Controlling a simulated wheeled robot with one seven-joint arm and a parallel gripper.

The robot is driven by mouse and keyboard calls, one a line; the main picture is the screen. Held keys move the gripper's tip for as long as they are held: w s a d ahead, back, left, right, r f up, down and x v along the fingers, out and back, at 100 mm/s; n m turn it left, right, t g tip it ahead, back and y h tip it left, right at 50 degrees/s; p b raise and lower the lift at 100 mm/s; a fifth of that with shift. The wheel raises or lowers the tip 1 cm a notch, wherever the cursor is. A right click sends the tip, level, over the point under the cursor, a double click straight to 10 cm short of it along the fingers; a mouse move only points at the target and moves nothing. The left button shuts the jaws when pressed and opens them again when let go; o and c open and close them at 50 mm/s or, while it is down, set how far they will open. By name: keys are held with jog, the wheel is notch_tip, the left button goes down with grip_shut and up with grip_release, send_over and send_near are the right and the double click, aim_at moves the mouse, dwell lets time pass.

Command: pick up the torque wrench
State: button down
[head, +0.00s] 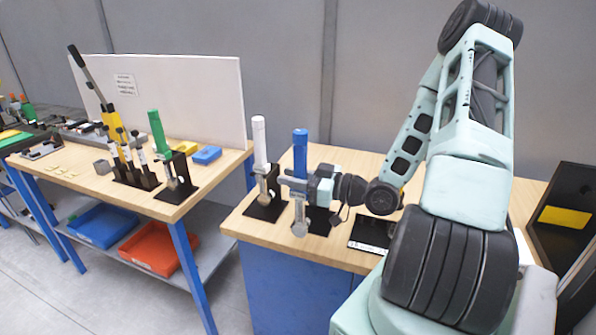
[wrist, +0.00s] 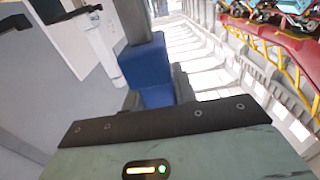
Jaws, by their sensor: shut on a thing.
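A torque wrench with a blue handle (head: 300,150) stands upright at the front of the right-hand workbench. Its round grey head (head: 299,229) hangs below my gripper (head: 298,187). My gripper reaches in from the right and is shut on the wrench below the blue handle. The black base of its stand (head: 321,219) is partly hidden behind the gripper and wrench, and I cannot tell whether the wrench still rests in it. In the wrist view the blue handle (wrist: 146,66) shows large, just beyond the gripper body.
A similar wrench with a white handle (head: 259,140) stands close on the left. A green-handled one (head: 159,133) stands on the other workbench (head: 185,209). A black plate (head: 372,233) lies right of the gripper. A dark panel with a yellow label (head: 564,217) stands far right.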

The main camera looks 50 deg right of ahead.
jog(key=shift+s+a+p, duration=0.35)
jog(key=shift+a+p, duration=0.5)
jog(key=shift+p, duration=0.55)
jog(key=shift+s+a+p, duration=0.35)
jog(key=shift+a+p, duration=0.5)
jog(key=shift+p, duration=0.5)
jog(key=shift+s+a+p, duration=0.35)
jog(key=shift+a+p, duration=0.5)
jog(key=shift+p, duration=0.55)
jog(key=c, duration=1.8)
grip_release()
jog(key=shift+c, duration=0.2)
grip_shut()
jog(key=shift+d, duration=0.1)
